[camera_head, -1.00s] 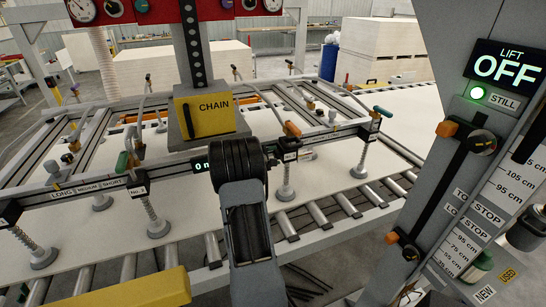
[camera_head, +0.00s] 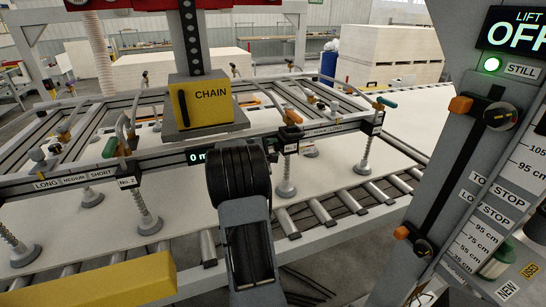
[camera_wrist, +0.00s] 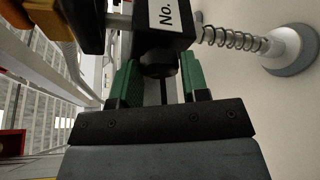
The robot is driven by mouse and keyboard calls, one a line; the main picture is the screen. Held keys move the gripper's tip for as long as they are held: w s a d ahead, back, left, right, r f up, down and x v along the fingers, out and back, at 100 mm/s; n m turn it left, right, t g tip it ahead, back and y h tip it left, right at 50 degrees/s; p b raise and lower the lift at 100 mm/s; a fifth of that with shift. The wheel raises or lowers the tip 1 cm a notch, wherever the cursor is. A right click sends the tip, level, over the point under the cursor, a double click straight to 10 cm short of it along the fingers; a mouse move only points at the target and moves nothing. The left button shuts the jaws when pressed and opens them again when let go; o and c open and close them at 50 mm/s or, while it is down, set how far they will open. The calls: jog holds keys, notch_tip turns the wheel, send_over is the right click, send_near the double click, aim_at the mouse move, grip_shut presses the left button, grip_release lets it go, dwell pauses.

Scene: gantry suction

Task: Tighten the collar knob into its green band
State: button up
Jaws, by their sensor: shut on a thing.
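In the wrist view, my gripper (camera_wrist: 160,78) has two green fingers on either side of a black collar knob (camera_wrist: 158,64) and is shut on it. The knob sits under a black collar block (camera_wrist: 174,38) with a white "No." label, whose number is cut off. I cannot make out a green band on the knob or its turn angle. In the head view, my dark wrist hides the fingers and the knob, in front of the gantry's crossbar (camera_head: 163,161).
A spring-mounted suction cup (camera_wrist: 290,50) hangs beside the collar over a pale board. The yellow CHAIN box (camera_head: 212,106) stands behind my wrist. A lift post at the right reads OFF and STILL, with a green lamp (camera_head: 491,64). Rollers (camera_head: 320,214) run below.

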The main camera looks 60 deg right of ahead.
jog(key=shift+f, duration=0.1)
jog(key=o, duration=0.9)
jog(key=shift+a, duration=0.15)
jog(key=b+v, duration=0.2)
jog(key=v, duration=1.1)
jog(key=shift+w+a, duration=0.1)
jog(key=shift+a, duration=0.2)
